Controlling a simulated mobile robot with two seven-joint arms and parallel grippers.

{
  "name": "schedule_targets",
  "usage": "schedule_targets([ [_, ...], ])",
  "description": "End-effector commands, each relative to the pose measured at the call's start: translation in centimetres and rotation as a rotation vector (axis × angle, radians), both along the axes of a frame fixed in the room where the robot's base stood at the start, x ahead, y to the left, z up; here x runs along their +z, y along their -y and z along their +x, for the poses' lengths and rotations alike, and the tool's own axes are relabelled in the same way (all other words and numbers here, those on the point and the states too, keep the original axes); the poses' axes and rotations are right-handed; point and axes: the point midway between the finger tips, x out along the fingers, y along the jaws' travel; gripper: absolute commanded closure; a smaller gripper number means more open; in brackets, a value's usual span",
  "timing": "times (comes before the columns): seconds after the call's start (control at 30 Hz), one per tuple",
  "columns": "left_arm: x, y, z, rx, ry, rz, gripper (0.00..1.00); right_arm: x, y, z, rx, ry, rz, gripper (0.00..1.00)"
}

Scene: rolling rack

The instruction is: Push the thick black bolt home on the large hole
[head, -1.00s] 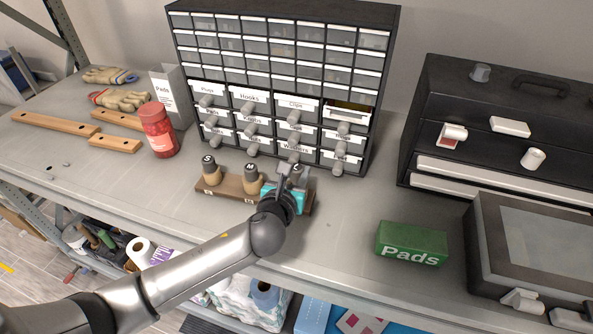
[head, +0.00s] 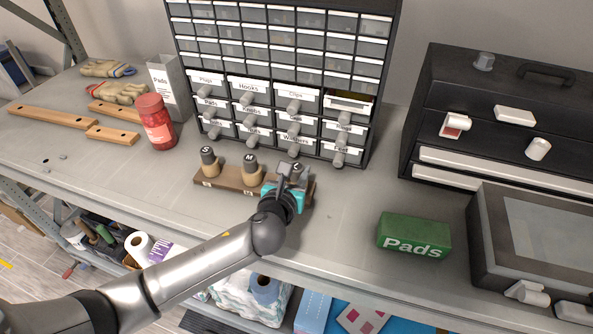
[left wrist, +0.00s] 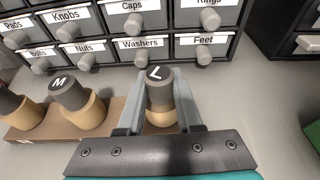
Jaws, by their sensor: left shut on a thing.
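The thick bolt (left wrist: 160,95) has a dark grey-brown head marked L on its black top, above a tan collar. It stands at the right end of the brown wooden block (head: 229,184). My left gripper (left wrist: 158,85) is shut on it, one finger on each side, and also shows in the head view (head: 293,172). The gripper body hides the bolt's lower end and the large hole, so I cannot tell how deep it sits. The M bolt (head: 251,171) and S bolt (head: 209,163) stand upright to its left. My right gripper is out of view.
A drawer cabinet (head: 285,80) stands close behind the block, its knobs sticking out towards it. A red jar (head: 156,122) is at the left and a green Pads box (head: 413,236) at the right. Bare bench lies between the block and the green box.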

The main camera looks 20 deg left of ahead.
Motion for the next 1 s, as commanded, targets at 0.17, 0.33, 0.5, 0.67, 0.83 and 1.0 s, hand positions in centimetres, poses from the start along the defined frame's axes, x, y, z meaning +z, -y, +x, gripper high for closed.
schedule_targets([
  [0.17, -0.1, 0.0, -0.1, 0.0, -0.004, 0.0, 1.0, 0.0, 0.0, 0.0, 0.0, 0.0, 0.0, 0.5],
  [0.33, -0.2, 0.0, -0.1, 0.0, -0.004, 0.0, 0.49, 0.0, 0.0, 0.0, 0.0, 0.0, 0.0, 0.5],
  [0.5, -0.1, 0.0, -0.1, 0.001, -0.004, 0.0, 0.31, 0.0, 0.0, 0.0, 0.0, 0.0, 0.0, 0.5],
  [0.67, -0.1, 0.0, 0.0, 0.001, -0.003, 0.0, 0.31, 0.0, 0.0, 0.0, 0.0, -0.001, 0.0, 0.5],
  [0.83, -0.1, 0.0, -0.4, 0.001, -0.005, 0.001, 0.31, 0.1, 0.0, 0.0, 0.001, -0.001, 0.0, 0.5],
  [1.0, 0.5, 0.1, -2.1, -0.001, -0.005, 0.001, 0.31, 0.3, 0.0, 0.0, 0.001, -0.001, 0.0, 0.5],
])
